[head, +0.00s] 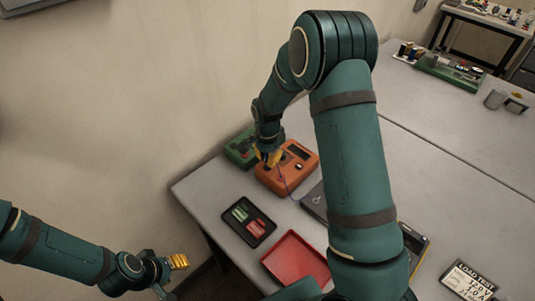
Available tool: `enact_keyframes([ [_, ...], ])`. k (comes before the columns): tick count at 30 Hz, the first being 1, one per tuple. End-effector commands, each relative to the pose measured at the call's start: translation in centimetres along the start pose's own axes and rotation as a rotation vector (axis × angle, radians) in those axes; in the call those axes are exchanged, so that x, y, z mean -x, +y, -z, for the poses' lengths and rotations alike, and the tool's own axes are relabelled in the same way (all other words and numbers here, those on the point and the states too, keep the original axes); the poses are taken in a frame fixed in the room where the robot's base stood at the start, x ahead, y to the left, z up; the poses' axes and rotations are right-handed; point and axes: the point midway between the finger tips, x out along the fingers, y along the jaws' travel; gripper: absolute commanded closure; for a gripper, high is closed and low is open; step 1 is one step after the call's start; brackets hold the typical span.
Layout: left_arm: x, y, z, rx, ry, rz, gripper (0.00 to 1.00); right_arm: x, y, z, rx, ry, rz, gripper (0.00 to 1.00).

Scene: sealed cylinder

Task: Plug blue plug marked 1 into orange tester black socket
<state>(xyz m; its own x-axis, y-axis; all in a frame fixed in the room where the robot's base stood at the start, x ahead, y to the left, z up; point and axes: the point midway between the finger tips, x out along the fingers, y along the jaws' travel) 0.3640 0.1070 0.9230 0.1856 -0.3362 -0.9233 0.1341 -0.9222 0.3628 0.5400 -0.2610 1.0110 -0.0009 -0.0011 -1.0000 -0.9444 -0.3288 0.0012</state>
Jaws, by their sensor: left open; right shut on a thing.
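The orange tester (298,176) lies near the far left corner of the table, with a dark display and a knob on its top. My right gripper (269,160) is over the tester's left part, shut on what appears to be the blue plug. The plug itself is too small and too covered by the fingers to make out, and its mark cannot be read. A thin dark cord (284,184) runs from near the fingers over the tester's front. The black socket is not distinguishable. My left gripper (170,276) is open and empty, off the table at the lower left.
A green device (238,149) stands just left of the tester. A black tray (246,222) with green and red pieces and a red tray (291,256) lie in front. A dark flat case (315,203) is near my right arm.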

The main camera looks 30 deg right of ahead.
Motion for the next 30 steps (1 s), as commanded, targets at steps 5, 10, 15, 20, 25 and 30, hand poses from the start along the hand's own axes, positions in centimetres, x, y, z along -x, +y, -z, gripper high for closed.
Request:
enact_keyframes([
  [5, -0.8, -0.34, -0.14, 0.002, 0.001, 0.001, 0.53, -1.27, -0.01, 0.0, 0.0, 0.0, 0.0, 1.0],
  [10, -0.85, -0.36, -0.15, 0.002, 0.001, 0.001, 0.53, -1.39, -0.03, 0.0, 0.0, 0.0, 0.001, 1.0],
  [15, -0.81, -0.34, -0.14, 0.002, 0.001, 0.001, 0.53, -1.34, -0.03, -0.01, 0.0, 0.0, 0.001, 1.0],
  [20, -0.81, -0.34, -0.13, 0.002, 0.002, 0.001, 0.53, -1.34, -0.03, -0.01, 0.0, 0.0, 0.001, 1.0],
  [25, -0.81, -0.34, -0.13, 0.002, 0.002, 0.001, 0.53, -1.34, -0.03, -0.01, 0.0, 0.0, 0.001, 1.0],
  [30, -0.89, -0.38, -0.13, 0.002, 0.002, 0.001, 0.53, -1.35, -0.02, -0.02, 0.001, 0.001, 0.001, 1.0],
])
